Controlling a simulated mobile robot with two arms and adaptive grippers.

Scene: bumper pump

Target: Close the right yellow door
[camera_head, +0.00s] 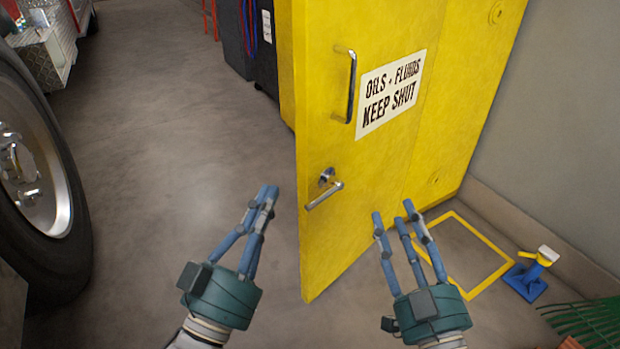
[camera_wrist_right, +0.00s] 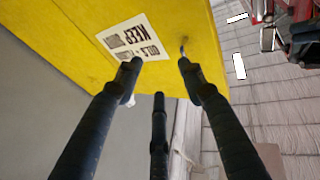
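The yellow door (camera_head: 400,150) stands open, with its free edge toward the left and a sign (camera_head: 392,92) reading "OILS + FLUIDS KEEP SHUT". It carries a vertical pull handle (camera_head: 350,86) and a lever handle (camera_head: 323,195) below. My left gripper (camera_head: 268,192) is left of the door's free edge, touching nothing visible; its fingers overlap, so their opening is unclear. My right gripper (camera_head: 394,212) is open and empty in front of the door's lower face. In the right wrist view, the door (camera_wrist_right: 70,35) shows upside down beyond the spread fingers (camera_wrist_right: 157,75).
A large wheel (camera_head: 35,165) stands at the left. Dark cabinets (camera_head: 250,45) are behind the door. A blue and yellow stand (camera_head: 530,275), a yellow floor outline (camera_head: 485,285) and a green rake head (camera_head: 590,320) are at the right. The floor left of the door is clear.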

